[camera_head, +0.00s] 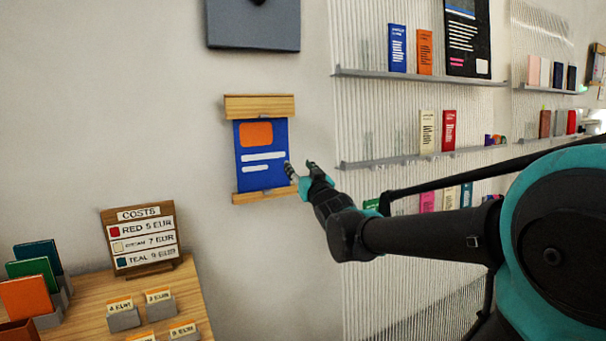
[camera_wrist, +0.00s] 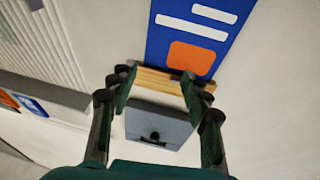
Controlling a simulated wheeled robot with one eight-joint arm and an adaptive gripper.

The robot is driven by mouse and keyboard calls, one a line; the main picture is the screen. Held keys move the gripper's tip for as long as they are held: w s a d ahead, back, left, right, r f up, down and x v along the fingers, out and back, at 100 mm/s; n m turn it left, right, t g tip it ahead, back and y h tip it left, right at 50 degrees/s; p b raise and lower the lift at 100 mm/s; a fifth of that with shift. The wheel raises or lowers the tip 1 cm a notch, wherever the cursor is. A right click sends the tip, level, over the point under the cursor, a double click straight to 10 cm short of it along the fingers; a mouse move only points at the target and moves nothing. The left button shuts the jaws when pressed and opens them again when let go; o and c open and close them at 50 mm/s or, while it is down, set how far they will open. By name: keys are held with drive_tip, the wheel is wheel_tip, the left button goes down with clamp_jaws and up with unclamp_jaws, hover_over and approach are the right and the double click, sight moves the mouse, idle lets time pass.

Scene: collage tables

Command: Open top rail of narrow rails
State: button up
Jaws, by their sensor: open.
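A blue poster (camera_head: 262,150) with an orange block and white bars hangs on the wall. Its top edge meets the wooden top rail (camera_head: 260,106), and its lower edge meets the wooden bottom rail (camera_head: 265,195). My gripper (camera_head: 300,168) is open and empty by the poster's lower right in the head view. In the wrist view, the poster (camera_wrist: 200,35) appears upside down, and the top rail (camera_wrist: 160,82) shows between my open fingertips (camera_wrist: 157,80). The right end of the rail there is partly hidden by a finger. I cannot tell the gap to the wall.
A grey panel (camera_head: 253,25) is on the wall above the top rail. Shelves with cards (camera_head: 420,75) are at right. A wooden table (camera_head: 85,300) with a costs sign (camera_head: 145,240) and card holders stands at lower left.

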drive_tip(key=shift+d+f+g+h, duration=0.15)
drive_tip(key=shift+d+f+h, duration=0.1)
drive_tip(key=shift+f, duration=0.2)
drive_tip(key=shift+d+f+g+h, duration=0.15)
drive_tip(key=shift+d+f, duration=0.05)
drive_tip(key=shift+f, duration=0.2)
